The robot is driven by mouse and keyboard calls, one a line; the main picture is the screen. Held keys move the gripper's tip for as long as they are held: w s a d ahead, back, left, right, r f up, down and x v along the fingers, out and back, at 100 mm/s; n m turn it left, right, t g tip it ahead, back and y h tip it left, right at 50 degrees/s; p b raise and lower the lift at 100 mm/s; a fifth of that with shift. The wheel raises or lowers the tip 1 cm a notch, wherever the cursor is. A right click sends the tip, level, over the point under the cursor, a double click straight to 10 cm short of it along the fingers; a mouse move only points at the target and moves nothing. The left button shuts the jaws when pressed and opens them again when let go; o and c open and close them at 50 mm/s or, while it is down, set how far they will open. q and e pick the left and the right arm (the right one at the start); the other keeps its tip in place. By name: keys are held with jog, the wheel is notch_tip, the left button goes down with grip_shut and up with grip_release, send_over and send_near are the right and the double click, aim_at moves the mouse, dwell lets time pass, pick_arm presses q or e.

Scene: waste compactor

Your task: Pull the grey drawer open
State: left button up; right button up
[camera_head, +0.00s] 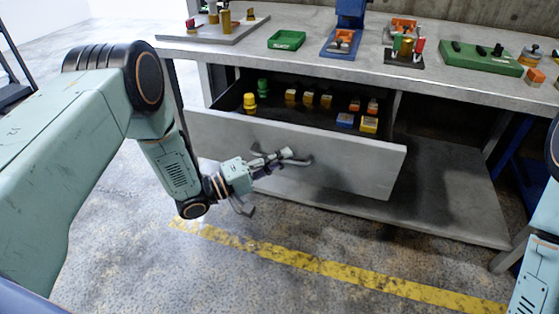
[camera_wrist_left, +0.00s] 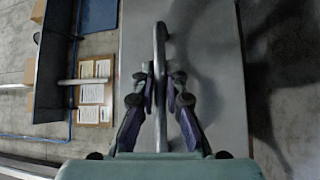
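The grey drawer (camera_head: 350,165) sits under the workbench and stands pulled out, with its dark inside and contents showing. Its curved metal handle (camera_head: 297,160) is on the front panel. My left gripper (camera_head: 268,160) is at the handle's left part. In the left wrist view, the handle (camera_wrist_left: 160,40) runs between the two fingers of the left gripper (camera_wrist_left: 160,88), which are closed in on it from both sides. The drawer front (camera_wrist_left: 212,100) lies behind. My right gripper is not in view; only part of my right arm shows at the right edge.
Yellow, green, orange and blue items stand in the drawer. The workbench top (camera_head: 240,53) holds a green tray (camera_head: 287,40), a blue stand (camera_head: 341,45) and a green block (camera_head: 480,57). The floor before the drawer is clear, with a yellow line (camera_head: 320,265).

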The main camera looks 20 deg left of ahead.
pick_arm(q)
jog(key=shift+o, duration=0.6)
jog(key=v, duration=1.2)
jog(key=shift+r, duration=0.1)
